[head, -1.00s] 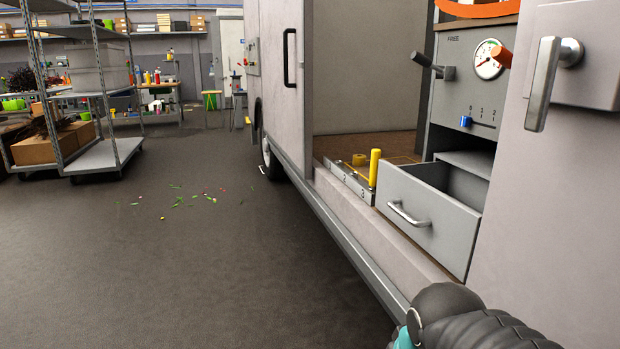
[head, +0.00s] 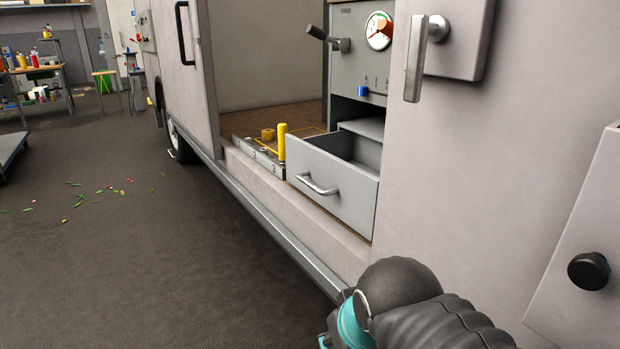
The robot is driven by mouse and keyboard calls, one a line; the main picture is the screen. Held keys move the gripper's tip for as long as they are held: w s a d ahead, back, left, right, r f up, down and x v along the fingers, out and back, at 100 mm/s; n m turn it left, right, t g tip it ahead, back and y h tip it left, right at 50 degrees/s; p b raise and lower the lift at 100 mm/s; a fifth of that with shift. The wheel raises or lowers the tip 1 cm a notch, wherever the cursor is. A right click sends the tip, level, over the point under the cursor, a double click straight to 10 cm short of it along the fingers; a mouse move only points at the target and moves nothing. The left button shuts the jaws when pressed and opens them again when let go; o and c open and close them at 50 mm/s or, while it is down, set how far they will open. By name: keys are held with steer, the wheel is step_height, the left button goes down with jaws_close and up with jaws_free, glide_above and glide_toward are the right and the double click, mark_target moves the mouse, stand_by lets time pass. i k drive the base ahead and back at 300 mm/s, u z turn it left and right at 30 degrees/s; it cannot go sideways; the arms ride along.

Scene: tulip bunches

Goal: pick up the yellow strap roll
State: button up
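The yellow strap roll (head: 267,135) appears to be the short, squat yellow roll on the van's floor, just inside the open side door. It sits behind a grey numbered strip (head: 258,155) and to the left of an upright yellow post (head: 282,141). Part of my arm shows at the bottom right of the head view, well in front of the roll and apart from it. My gripper's fingers are not visible.
An open grey drawer (head: 330,188) juts out right of the roll, below a panel with a gauge (head: 379,31) and levers. The van's sill (head: 290,205) runs along the doorway.

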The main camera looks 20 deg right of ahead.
mark_target(269, 134)
steer(key=u, duration=0.05)
steer(key=k, duration=0.25)
steer(key=u, duration=1.3)
steer(key=i, duration=2.1)
steer(key=z, duration=0.4)
steer(key=i, duration=1.3)
steer(key=z, duration=1.6)
steer(key=i, duration=0.95)
steer(key=z, duration=0.1)
